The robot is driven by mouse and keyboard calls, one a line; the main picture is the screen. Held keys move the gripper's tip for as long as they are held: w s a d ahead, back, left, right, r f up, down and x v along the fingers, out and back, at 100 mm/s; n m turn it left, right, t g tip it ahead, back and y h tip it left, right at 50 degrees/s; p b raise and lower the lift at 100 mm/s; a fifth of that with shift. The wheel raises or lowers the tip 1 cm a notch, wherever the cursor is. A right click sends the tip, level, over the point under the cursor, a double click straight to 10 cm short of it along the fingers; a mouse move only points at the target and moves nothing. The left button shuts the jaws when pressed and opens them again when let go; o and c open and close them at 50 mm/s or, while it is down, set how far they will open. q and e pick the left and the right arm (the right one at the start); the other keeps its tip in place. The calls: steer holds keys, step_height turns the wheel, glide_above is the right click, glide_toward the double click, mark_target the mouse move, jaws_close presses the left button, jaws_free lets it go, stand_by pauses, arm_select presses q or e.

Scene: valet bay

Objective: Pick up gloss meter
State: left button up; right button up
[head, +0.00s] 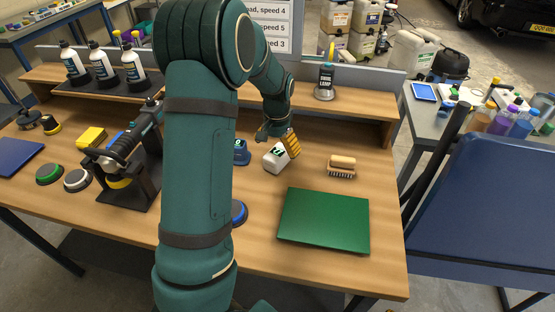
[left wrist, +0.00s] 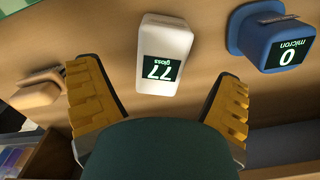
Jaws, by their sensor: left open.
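The gloss meter (head: 275,159) is a small white block with a dark display, on the wooden workbench just under my left gripper (head: 283,141). In the left wrist view the gloss meter (left wrist: 168,38) shows "gloss 77" on its screen, ahead of and between the yellow ridged fingers. My left gripper (left wrist: 157,76) is open with nothing held; the fingers stand apart on either side of the meter's near end. I cannot tell whether a finger touches it. My right gripper is not in view.
A blue micron gauge (left wrist: 272,38) stands beside the meter; it also shows in the head view (head: 241,153). A brush (head: 341,165) lies to the right, a green board (head: 324,220) in front. A raised shelf (head: 355,108) runs behind. A polisher (head: 130,150) stands at left.

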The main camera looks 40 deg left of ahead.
mark_target(276, 153)
arm_select(q)
step_height(276, 153, down, 5)
steer(key=shift+a+f+b, duration=0.1)
steer(key=shift+b, duration=0.7)
steer(key=shift+c, duration=0.2)
steer(key=c, duration=1.3)
